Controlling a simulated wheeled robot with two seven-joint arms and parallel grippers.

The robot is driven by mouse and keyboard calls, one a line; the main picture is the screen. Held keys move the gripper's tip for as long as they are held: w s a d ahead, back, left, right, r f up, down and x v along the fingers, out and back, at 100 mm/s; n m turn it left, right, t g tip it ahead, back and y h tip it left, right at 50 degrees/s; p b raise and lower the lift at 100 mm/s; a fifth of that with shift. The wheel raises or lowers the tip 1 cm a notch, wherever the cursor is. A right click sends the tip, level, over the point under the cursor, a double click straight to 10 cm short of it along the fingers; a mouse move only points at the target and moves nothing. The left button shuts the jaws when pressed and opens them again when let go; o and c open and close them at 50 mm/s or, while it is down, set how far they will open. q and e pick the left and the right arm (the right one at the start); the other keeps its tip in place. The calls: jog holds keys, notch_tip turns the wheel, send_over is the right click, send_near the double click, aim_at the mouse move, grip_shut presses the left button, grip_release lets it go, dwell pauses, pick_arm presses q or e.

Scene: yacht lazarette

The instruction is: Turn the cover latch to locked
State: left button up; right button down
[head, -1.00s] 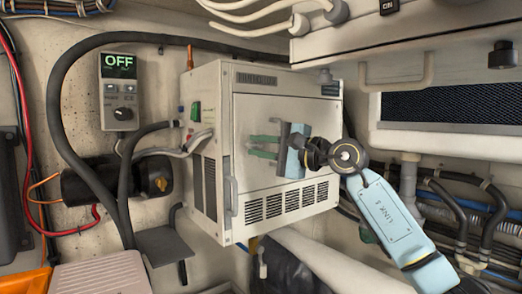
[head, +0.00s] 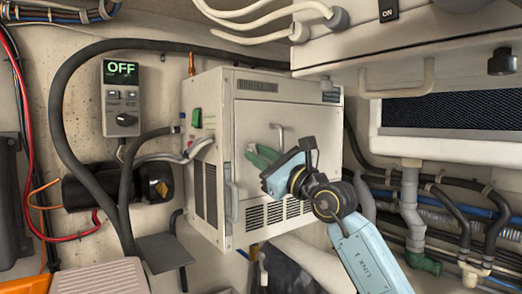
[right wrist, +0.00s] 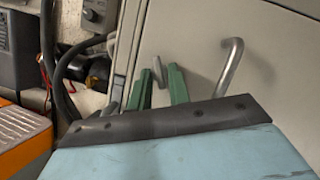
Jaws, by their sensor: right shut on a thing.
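My right gripper (head: 256,153) has green fingers and a pale blue palm, and it is at the front cover (head: 315,110) of the beige box-shaped unit. In the right wrist view, a small grey cover latch (right wrist: 157,68) stands between the green fingertips, and the gripper is shut on it. The fingers hide the latch in the head view, so I cannot tell which way it points. A bent metal handle (head: 279,132) is on the cover just right of the fingers, and it also shows in the right wrist view (right wrist: 231,68). My left gripper is not in view.
A control panel (head: 121,98) reading OFF is on the wall at left. A vertical grab handle (head: 232,204) is at the unit's left front edge. Black hoses (head: 58,120) loop beside the unit. An overhead box with a handle (head: 396,78) is at upper right.

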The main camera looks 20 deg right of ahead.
jog(key=m+h+p, duration=0.1)
jog(key=m, duration=0.1)
jog(key=m+t+h+p, duration=0.1)
jog(key=m+p, duration=0.1)
jog(key=m, duration=0.1)
jog(key=shift+a+r+t, duration=0.1)
jog(key=shift+a+t, duration=0.1)
jog(key=shift+t, duration=0.1)
jog(key=shift+m+t+h+p, duration=0.4)
jog(key=shift+m+h+p, duration=0.4)
jog(key=shift+m+p, duration=0.85)
jog(key=c, duration=1.3)
grip_release()
jog(key=shift+s+f, duration=0.1)
jog(key=shift+f, duration=0.1)
